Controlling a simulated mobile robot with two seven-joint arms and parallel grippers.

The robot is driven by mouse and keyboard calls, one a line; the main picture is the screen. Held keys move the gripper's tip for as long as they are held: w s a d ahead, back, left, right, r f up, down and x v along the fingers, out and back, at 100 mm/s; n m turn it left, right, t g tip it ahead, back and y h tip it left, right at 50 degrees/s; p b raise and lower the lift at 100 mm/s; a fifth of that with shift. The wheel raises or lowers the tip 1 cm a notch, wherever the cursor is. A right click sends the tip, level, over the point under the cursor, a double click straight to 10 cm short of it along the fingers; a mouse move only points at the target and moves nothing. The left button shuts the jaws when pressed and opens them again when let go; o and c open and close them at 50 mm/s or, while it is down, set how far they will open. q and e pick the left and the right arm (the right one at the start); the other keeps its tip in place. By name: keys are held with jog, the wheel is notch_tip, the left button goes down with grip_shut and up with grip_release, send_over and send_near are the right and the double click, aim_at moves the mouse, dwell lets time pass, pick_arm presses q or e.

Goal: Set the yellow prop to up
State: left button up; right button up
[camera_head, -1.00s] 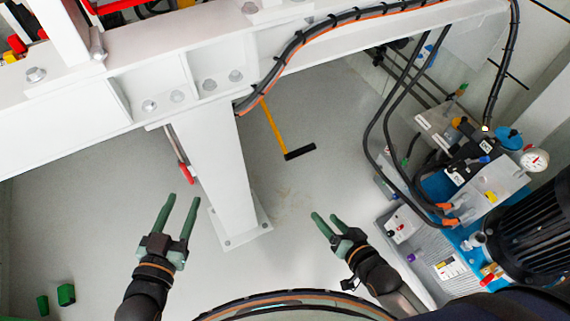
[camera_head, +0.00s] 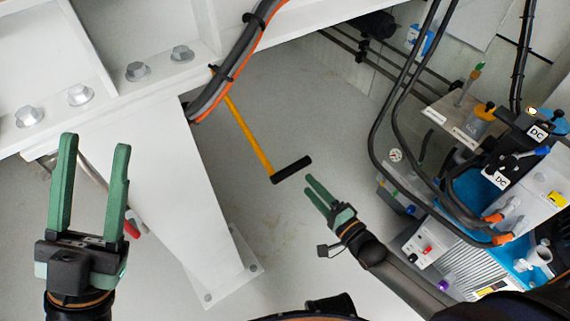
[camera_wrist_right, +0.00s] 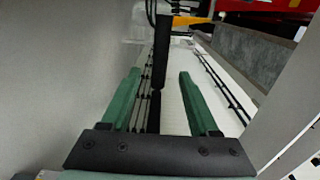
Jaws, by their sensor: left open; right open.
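The yellow prop (camera_head: 248,133) is a thin yellow bar hanging from the white frame, with a black crosswise grip (camera_head: 291,169) at its lower end. My right gripper (camera_head: 308,184) is open and empty, its fingertips close to the black grip. In the right wrist view the black grip (camera_wrist_right: 161,50) shows ahead, between the lines of the open fingers (camera_wrist_right: 160,73), with the yellow part (camera_wrist_right: 189,20) behind it. Whether a finger touches it I cannot tell. My left gripper (camera_head: 95,141) is open and empty, in front of the white frame's leg. The prop's upper end is partly hidden by cables.
The white frame (camera_head: 150,90) with bolts crosses the upper left, and its leg (camera_head: 170,200) stands on the floor. Black and orange cables (camera_head: 235,60) hang beside the prop. A pump unit with hoses (camera_head: 470,190) fills the right. A red-ended rod (camera_head: 131,229) is behind my left gripper.

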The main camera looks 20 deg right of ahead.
jog(key=b+x, duration=0.4)
jog(key=x, duration=0.7)
jog(key=shift+w, duration=0.2)
jog(key=shift+a, duration=0.1)
grip_shut()
dwell(0.9)
